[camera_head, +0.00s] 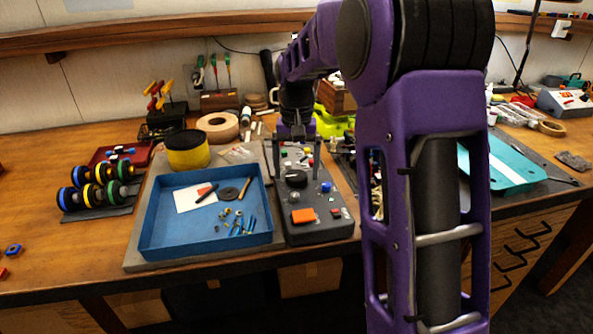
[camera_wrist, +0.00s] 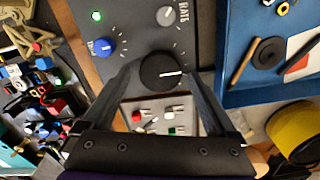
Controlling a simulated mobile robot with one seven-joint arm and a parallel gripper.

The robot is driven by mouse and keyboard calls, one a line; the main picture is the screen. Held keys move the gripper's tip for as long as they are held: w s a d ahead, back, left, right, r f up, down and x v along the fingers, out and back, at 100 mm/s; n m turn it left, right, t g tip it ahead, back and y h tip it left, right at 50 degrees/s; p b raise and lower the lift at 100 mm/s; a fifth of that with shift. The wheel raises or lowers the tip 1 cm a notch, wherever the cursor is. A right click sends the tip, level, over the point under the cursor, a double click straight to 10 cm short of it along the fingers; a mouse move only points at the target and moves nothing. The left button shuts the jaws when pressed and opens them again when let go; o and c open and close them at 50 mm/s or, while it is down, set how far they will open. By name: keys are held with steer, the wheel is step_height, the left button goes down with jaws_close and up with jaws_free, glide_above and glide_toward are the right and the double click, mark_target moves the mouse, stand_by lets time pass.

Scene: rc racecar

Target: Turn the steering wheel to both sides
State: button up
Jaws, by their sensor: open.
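The wheel-like control is a large black round knob (camera_head: 296,178) with a white mark, on a dark grey control box (camera_head: 318,235). In the wrist view the black knob (camera_wrist: 161,72) sits between the tips of my gripper, its white line pointing to the right. My gripper (camera_head: 299,164) is open and points down over the box, with one finger on each side of the knob. In the wrist view my gripper (camera_wrist: 162,78) shows gaps that are small or hidden, so I cannot tell whether the fingers touch the knob.
On the box are a blue knob (camera_wrist: 103,47), a grey dial (camera_wrist: 166,16), a green light (camera_wrist: 96,16) and an orange button (camera_head: 303,215). A blue tray (camera_head: 160,243) with small parts stands left of the box. A yellow tub (camera_head: 187,155) stands behind the tray.

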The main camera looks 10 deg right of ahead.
steer(key=c, duration=1.4)
steer(key=shift+o, duration=0.2)
steer(key=shift+r+n+p, duration=0.1)
steer(key=shift+n+p, duration=0.2)
steer(key=shift+p, duration=0.05)
steer(key=n+p, duration=0.1)
steer(key=n, duration=0.1)
steer(key=shift+n+p, duration=0.3)
steer(key=shift+p, duration=0.1)
steer(key=n+p, duration=0.2)
steer(key=n, duration=0.3)
steer(key=shift+a+n+p, duration=0.15)
steer(key=shift+n+p, duration=0.15)
steer(key=shift+p, duration=0.05)
